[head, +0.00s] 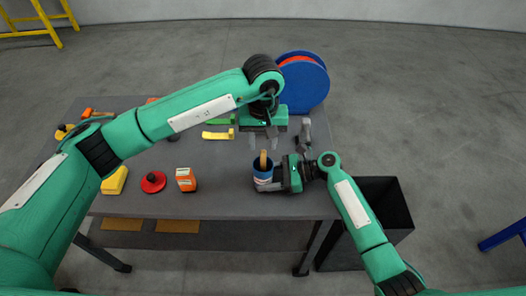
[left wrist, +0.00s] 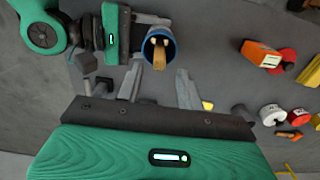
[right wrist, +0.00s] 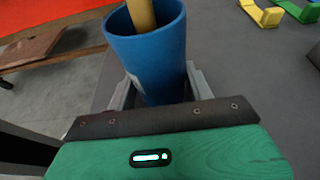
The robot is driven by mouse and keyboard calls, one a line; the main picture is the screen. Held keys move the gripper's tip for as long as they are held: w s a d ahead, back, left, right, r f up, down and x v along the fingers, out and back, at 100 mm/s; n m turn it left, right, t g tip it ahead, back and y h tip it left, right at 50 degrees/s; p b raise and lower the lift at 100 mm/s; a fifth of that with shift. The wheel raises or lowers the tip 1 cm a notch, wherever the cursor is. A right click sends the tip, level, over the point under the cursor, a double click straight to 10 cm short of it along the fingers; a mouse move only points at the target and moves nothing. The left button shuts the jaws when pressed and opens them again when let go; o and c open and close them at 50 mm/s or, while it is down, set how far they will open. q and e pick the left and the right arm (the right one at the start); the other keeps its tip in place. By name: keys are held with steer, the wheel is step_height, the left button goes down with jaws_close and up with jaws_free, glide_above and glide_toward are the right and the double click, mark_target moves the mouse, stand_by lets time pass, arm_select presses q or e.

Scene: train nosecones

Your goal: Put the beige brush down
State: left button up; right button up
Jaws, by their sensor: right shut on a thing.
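The beige brush (head: 263,158) stands in a blue can (head: 262,174) with its handle sticking up out of the rim. The handle also shows in the left wrist view (left wrist: 160,55) and the right wrist view (right wrist: 142,14); the brush's lower end is hidden inside the can. My right gripper (head: 268,184) is shut around the sides of the blue can, with one finger on each side in the right wrist view (right wrist: 152,88). My left gripper (head: 265,142) is above and behind the can, fingers pointing down, wide apart and empty. It does not touch the brush.
The grey table (head: 225,200) holds an orange box (head: 186,179), a red round item (head: 153,182) and a yellow block (head: 114,181) on the left. A blue reel (head: 304,84) stands at the back right. A black bin (head: 385,205) is right of the table.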

arm_select(q)
step_height(320, 180, up, 6)
steer(key=shift+f, duration=0.1)
stand_by(0.4)
arm_select(e)
steer(key=o, duration=0.9)
steer(key=shift+c, duration=0.2)
steer(key=shift+d, duration=0.15)
